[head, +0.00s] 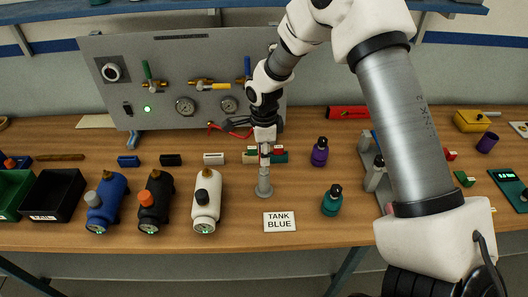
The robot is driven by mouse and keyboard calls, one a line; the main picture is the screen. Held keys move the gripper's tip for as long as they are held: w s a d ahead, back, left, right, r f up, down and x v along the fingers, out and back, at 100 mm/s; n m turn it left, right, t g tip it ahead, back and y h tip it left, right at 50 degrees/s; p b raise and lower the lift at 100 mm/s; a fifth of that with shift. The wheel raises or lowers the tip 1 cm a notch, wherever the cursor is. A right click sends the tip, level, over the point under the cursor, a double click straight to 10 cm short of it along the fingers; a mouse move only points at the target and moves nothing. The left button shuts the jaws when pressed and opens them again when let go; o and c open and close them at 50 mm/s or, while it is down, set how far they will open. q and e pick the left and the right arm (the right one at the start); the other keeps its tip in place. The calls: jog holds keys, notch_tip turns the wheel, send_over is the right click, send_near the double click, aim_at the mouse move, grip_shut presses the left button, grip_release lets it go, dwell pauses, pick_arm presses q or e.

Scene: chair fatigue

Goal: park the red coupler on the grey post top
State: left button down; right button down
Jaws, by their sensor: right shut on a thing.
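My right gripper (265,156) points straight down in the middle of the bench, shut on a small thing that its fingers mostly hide. Slivers of red show around the fingertips, which fits the red coupler. The grey post (264,181) stands upright on a round base directly below the gripper, its top close under the fingertips. I cannot tell whether the coupler touches the post top. My left gripper is not in view.
A TANK BLUE card (280,222) lies right of the post base. White (207,203), black (155,202) and blue (107,203) tanks stand to the left. Purple (319,153) and teal (332,201) bottles stand to the right. A grey valve panel (150,45) rises behind.

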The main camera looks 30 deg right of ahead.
jog(key=shift+f+b, duration=0.65)
jog(key=shift+f, duration=0.85)
jog(key=c, duration=0.7)
grip_release()
notch_tip(320, 180, up, 12)
